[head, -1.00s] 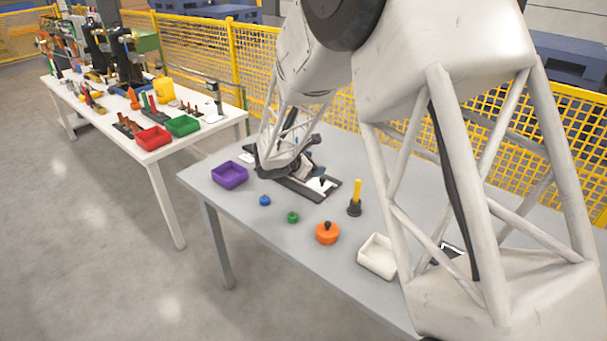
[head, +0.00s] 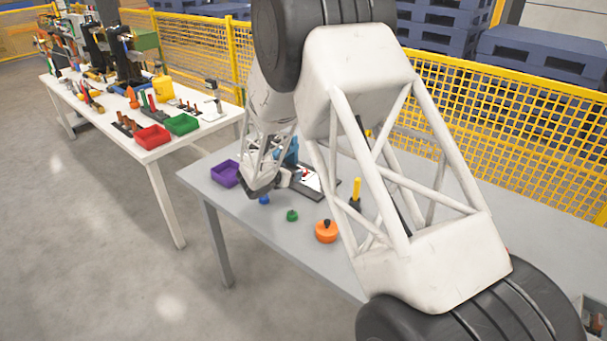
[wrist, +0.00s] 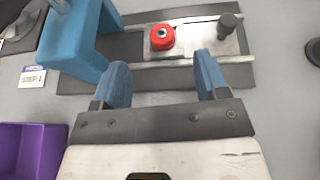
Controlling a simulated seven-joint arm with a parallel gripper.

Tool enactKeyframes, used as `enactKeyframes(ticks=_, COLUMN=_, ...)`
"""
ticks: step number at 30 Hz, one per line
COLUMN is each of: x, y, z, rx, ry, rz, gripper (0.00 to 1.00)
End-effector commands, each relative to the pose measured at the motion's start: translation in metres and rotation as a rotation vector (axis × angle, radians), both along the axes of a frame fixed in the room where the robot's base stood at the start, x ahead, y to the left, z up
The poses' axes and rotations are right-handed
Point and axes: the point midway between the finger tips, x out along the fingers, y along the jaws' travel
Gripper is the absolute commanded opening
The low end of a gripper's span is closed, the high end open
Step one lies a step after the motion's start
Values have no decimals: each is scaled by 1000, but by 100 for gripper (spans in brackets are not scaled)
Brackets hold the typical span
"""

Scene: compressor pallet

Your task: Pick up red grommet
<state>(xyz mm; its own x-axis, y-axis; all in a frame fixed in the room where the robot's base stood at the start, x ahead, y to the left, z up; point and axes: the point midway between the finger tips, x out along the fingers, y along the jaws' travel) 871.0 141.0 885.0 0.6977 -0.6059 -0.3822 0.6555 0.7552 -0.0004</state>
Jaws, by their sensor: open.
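The red grommet (wrist: 162,37) is a short red ring with a grey centre. In the wrist view it sits on a metal plate of a dark fixture base (wrist: 118,46), between a blue upright and a black knob (wrist: 229,22). My gripper (wrist: 160,68) is open, its two blue fingers apart and nothing between them. The grommet lies just beyond the fingertips in the picture, in line with the gap. In the head view a small red spot (head: 306,173) shows on the fixture plate. My fingers are hidden there by my wrist.
A blue bracket (wrist: 85,40) stands close left of the fingers. A purple bin (wrist: 28,150) is at lower left. On the grey table, a blue piece (head: 264,200), a green piece (head: 292,215), an orange lidded pot (head: 326,231) and a yellow-handled tool (head: 356,192) stand nearby.

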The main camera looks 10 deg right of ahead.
Motion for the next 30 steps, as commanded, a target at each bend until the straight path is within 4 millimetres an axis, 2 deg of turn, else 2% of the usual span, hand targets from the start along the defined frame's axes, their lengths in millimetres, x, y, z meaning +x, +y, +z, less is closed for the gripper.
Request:
enactKeyframes(ticks=9, x=15, y=-14, z=-9, rx=1, ry=0, rz=-1, gripper=68)
enactKeyframes(ticks=23, x=19, y=-17, z=-10, rx=1, ry=0, rz=-1, gripper=68)
enactKeyframes(ticks=30, x=35, y=-32, z=-19, rx=1, ry=1, rz=-2, gripper=68)
